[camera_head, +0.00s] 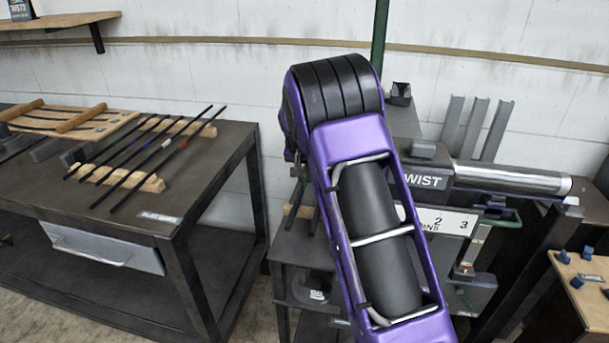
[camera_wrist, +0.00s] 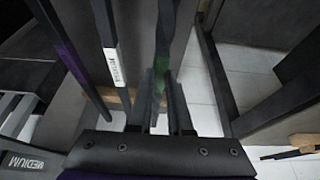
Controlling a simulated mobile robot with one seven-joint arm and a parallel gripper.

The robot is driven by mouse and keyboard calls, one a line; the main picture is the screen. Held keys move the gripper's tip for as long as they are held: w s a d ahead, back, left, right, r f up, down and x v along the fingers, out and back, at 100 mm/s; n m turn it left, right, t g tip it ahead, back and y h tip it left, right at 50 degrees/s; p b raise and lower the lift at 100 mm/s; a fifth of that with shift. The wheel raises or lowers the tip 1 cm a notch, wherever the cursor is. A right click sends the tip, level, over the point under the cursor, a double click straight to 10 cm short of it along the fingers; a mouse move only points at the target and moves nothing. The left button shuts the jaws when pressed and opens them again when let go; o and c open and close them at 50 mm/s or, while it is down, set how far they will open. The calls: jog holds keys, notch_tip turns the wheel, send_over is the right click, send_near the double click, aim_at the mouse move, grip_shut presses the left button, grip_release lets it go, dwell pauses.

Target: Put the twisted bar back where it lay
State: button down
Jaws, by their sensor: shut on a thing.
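My gripper (camera_wrist: 162,82) is shut on a dark bar (camera_wrist: 165,28) with a green band and a wavy, twisted-looking outline. The bar runs away from the fingers toward the top of the wrist view. Its near end is hard to make out between the fingers. To its left, a straight dark bar (camera_wrist: 105,38) with a white band lies close beside it, apart from the fingers. A wooden rest (camera_wrist: 121,98) shows under that neighbouring bar. Whether the held bar touches the rest cannot be told. In the head view my purple arm hides the gripper and the held bar.
A dark table (camera_head: 235,138) on the left carries several thin bars on notched wooden rests (camera_head: 118,177). A machine marked TWIST (camera_head: 428,180) with a metal cylinder stands right of my arm. Part of a wooden rest (camera_head: 299,211) shows left of my arm. A board (camera_head: 597,268) with blue pieces is far right.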

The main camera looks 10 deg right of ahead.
jog(key=shift+f, duration=0.2)
dwell(0.6)
jog(key=c, duration=0.8)
grip_release()
jog(key=shift+o, duration=0.2)
jog(key=shift+s+f, duration=0.1)
jog(key=p+v, duration=0.2)
jog(key=v, duration=1.5)
jog(key=shift+r, duration=0.25)
jog(key=shift+s, duration=0.15)
